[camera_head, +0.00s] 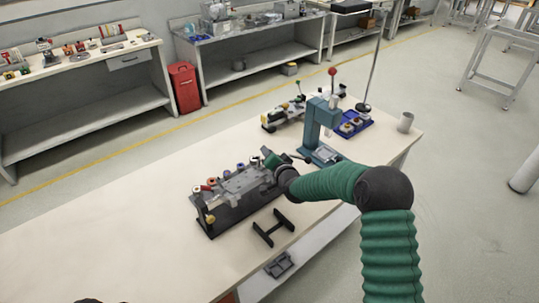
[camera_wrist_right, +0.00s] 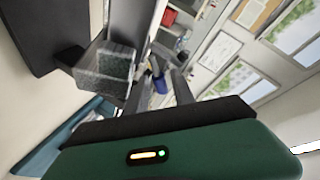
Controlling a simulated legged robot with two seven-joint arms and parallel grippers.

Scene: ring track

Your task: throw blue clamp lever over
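A clamp fixture (camera_head: 240,186) with a grey plate on a dark base sits on the near bench. Several small coloured knobs line its far side; which one belongs to the blue clamp lever is too small to tell. My right gripper (camera_head: 272,163) is over the fixture's right end, and its tips are hard to see there. In the right wrist view two grey fingers (camera_wrist_right: 160,88) stand apart with a gap between them. A small blue thing (camera_wrist_right: 160,83) shows in that gap; I cannot tell whether it is touched. My left gripper is not in view.
A teal press (camera_head: 318,128) with a red-knobbed handle stands right of the fixture. A blue tray (camera_head: 352,124), a grey cup (camera_head: 405,122) and a second fixture (camera_head: 284,117) are near it. A black H-shaped part (camera_head: 273,228) lies in front. The bench's left part is clear.

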